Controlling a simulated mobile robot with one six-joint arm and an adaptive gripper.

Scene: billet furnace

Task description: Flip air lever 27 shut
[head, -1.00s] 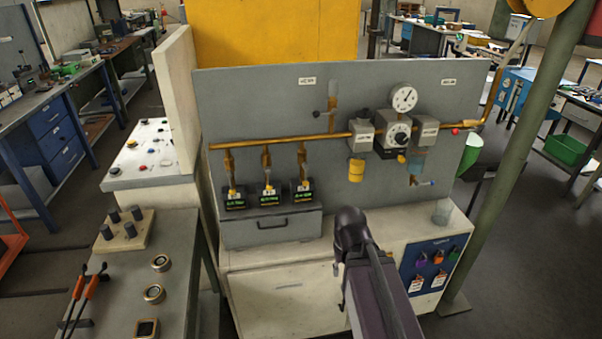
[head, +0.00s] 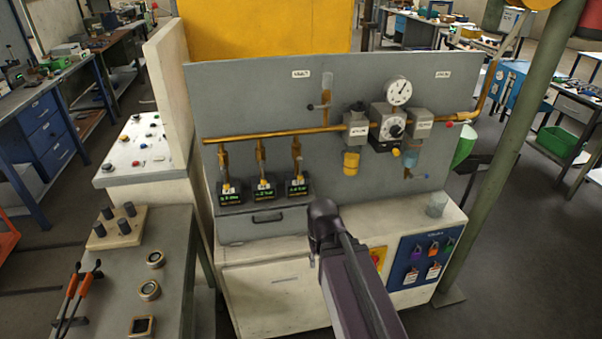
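A grey panel (head: 250,90) carries a brass air pipe (head: 270,132) with several fittings. Three brass drop valves (head: 225,165), (head: 261,160), (head: 297,155) hang from the pipe above small dark displays with green digits. A small dark-knobbed lever (head: 317,106) sticks out left of a vertical brass piece above the pipe. I cannot read number 27 on any tag. My dark arm reaches up in front of the cabinet; no gripper fingers show.
A grey drawer (head: 262,222) juts out under the displays. A cup (head: 437,204) stands on the cabinet's right ledge. A blue lockout board (head: 425,258) with padlocks is on its front. A console (head: 130,290) with orange-handled levers stands at the left.

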